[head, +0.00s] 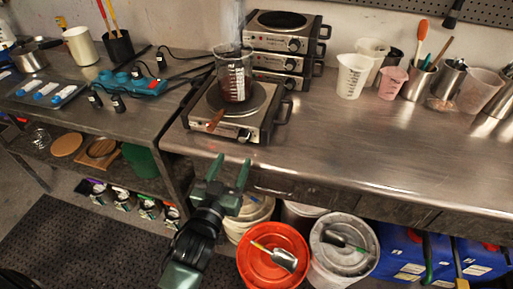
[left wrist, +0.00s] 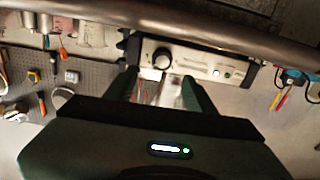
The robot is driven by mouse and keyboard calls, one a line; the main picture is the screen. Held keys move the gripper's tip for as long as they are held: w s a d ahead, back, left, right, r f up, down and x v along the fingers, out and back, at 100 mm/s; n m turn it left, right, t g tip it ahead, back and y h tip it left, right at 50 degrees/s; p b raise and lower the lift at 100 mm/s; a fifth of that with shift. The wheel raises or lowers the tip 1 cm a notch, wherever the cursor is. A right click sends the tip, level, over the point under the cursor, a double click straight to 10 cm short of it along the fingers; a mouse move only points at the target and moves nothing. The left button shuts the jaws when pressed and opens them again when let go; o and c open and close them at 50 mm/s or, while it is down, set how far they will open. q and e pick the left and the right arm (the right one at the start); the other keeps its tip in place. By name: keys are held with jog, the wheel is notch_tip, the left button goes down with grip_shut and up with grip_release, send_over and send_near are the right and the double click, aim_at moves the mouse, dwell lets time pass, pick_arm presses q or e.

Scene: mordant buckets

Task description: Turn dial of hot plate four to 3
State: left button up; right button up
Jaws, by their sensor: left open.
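A hot plate (head: 262,118) stands alone near the table's front edge, with a dial (head: 244,135) on its front panel. A glass beaker of dark red liquid (head: 235,84) stands on its burner. My left gripper (head: 231,166) is open and empty, just in front of the table edge, pointing toward that panel and apart from the dial. The left wrist view shows the panel with its black dial (left wrist: 161,59) beyond my open fingers (left wrist: 164,92). I cannot read a plate number or the dial setting. My right gripper is not in view.
Several more hot plates (head: 292,45) are stacked behind. Plastic beakers (head: 352,75) and metal cups (head: 417,82) stand at the right. Buckets (head: 272,256) sit below; the right tabletop's front is clear.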

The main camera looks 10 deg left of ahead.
aim_at(242, 140)
pick_arm(q)
jog(key=w+p, duration=0.1)
jog(key=w, duration=0.5)
jog(key=shift+w+a, duration=0.1)
jog(key=shift+w, duration=0.5)
jog(key=shift+w+f, duration=0.1)
jog(key=shift+w, duration=0.1)
grip_shut()
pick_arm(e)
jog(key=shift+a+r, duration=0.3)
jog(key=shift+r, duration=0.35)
